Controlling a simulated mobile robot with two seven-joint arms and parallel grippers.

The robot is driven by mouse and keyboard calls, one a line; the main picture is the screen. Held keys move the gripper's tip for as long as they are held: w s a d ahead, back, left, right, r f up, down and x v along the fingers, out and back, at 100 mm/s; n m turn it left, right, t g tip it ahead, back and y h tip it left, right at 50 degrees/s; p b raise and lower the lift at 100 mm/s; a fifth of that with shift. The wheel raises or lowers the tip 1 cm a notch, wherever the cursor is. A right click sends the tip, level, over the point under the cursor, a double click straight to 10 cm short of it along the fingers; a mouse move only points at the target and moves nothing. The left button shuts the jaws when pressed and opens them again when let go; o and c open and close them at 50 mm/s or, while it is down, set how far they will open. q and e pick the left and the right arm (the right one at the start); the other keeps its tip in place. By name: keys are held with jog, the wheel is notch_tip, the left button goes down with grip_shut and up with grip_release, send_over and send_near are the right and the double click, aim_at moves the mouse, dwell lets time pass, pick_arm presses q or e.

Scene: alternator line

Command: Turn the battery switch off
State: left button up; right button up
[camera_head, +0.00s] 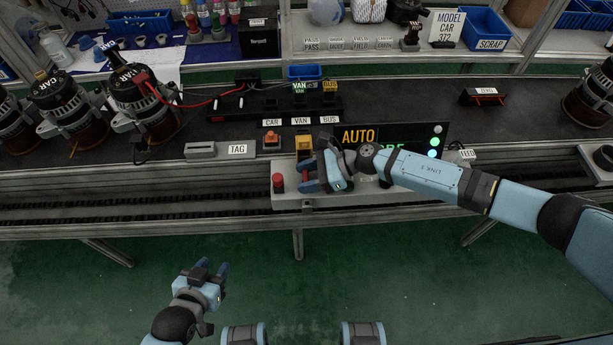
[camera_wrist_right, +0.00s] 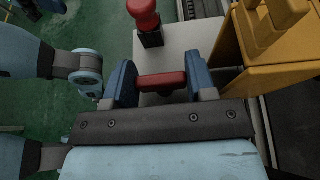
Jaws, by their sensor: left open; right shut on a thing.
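A red switch handle (camera_wrist_right: 162,81) lies crosswise between the two blue fingers of my right gripper (camera_wrist_right: 160,79) in the right wrist view. The fingers are shut on it from both sides. In the head view my right gripper (camera_head: 309,176) is at the grey control box (camera_head: 290,198) on the front of the line, and it hides most of the handle and its base. No label on the handle is readable. My left gripper (camera_head: 215,271) is open and empty, low over the green floor, away from the box.
A red mushroom button (camera_head: 278,181) stands on the box just left of my right gripper; it also shows in the right wrist view (camera_wrist_right: 143,12). A yellow block (camera_head: 304,145) stands close behind. An AUTO display (camera_head: 359,136) is behind my right wrist. Alternators (camera_head: 143,98) stand at left.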

jog(key=shift+a+r, duration=0.1)
jog(key=o, duration=0.9)
jog(key=shift+o, duration=0.2)
